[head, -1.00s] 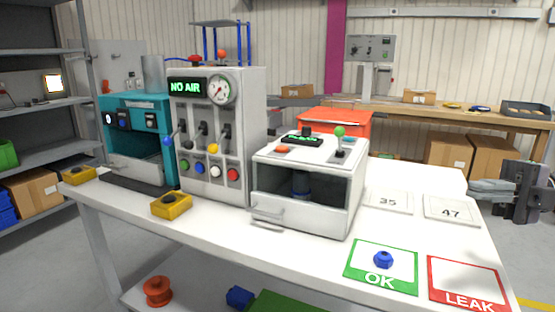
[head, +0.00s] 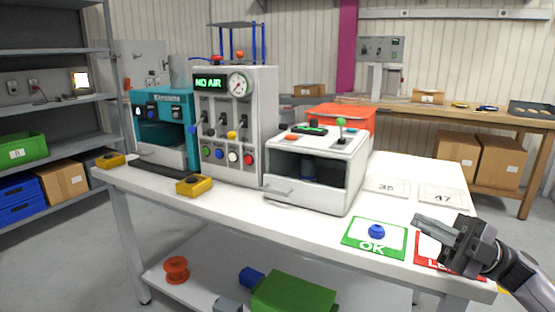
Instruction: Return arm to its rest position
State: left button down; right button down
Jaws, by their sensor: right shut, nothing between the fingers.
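My right gripper (head: 436,229) is shut and empty. It shows at the lower right of the head view, in front of the red-framed LEAK card (head: 424,254) and hiding most of it. My right arm (head: 530,282) comes in from the lower right corner. A blue reel (head: 376,231) sits on the green-framed OK card (head: 361,247), to the left of the gripper and apart from it. My left gripper is out of view.
The white table (head: 250,215) holds a grey control panel (head: 240,130) reading NO AIR, a teal machine (head: 165,125), a white test box (head: 312,175) and yellow blocks (head: 194,186). An orange reel (head: 176,269) and a green box (head: 292,296) are on the lower shelf.

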jog(key=s+a+f+m+t+h, duration=0.1)
jog(key=a+f+m+t+h, duration=0.2)
jog(key=f+m+t+h, duration=0.55)
jog(key=s+a+f+m+t+h, duration=0.1)
jog(key=a+f+m+t+h, duration=0.4)
jog(key=f+m, duration=0.65)
jog(key=s+a+f+m+g+h, duration=0.1)
jog(key=s+f+m+g+h, duration=0.65)
jog(key=s+f, duration=1)
notch_tip(320, 180, up, 12)
jog(key=d+n+g+p, duration=0.1)
jog(key=n+p, duration=0.1)
jog(key=p, duration=1.1)
jog(key=shift+d+y, duration=0.15)
jog(key=shift+y, duration=0.25)
